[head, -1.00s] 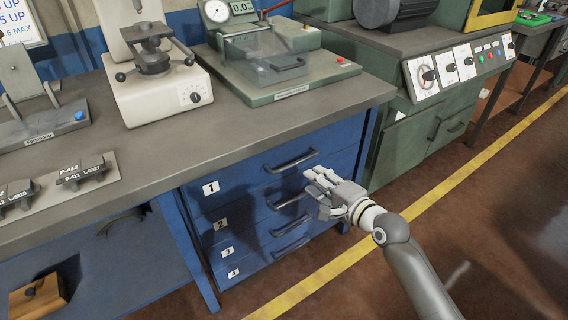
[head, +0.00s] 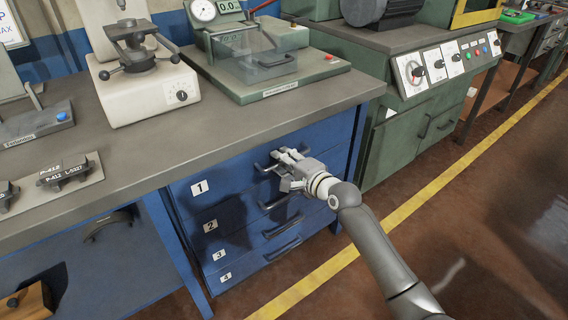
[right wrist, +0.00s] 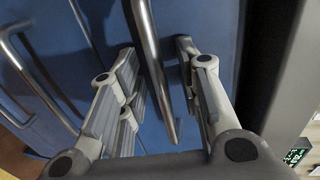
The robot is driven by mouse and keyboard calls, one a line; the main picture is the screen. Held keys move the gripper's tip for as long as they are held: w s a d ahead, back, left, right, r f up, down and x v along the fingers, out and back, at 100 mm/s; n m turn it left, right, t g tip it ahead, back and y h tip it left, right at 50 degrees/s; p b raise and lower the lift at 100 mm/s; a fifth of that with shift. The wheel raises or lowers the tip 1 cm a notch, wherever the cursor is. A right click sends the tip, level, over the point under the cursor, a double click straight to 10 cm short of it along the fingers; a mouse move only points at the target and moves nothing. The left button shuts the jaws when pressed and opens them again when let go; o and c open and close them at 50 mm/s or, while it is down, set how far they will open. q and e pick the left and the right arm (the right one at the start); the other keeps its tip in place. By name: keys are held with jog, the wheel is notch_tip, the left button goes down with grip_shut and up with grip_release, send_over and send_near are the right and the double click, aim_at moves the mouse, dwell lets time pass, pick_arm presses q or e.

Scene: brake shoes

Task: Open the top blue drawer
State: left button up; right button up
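The blue drawer unit under the bench has several drawers labelled from 1 at the top. The top blue drawer (head: 228,183) appears shut, flush with the front. My right gripper (head: 281,160) is at the top drawer's handle (head: 261,167) and partly covers it. In the right wrist view the gripper's fingers (right wrist: 156,56) are spread, with the metal handle bar (right wrist: 154,75) running between them. The bar shows gaps to the fingers on both sides. My left gripper is not in view.
The grey benchtop (head: 215,130) overhangs just above the drawers. The handle of drawer 2 (head: 275,202) lies just below my gripper. A green cabinet (head: 405,135) stands to the right. The floor in front is clear, with a yellow line (head: 400,215).

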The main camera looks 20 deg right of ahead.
grip_shut()
jog(key=shift+s, duration=0.15)
dwell(0.4)
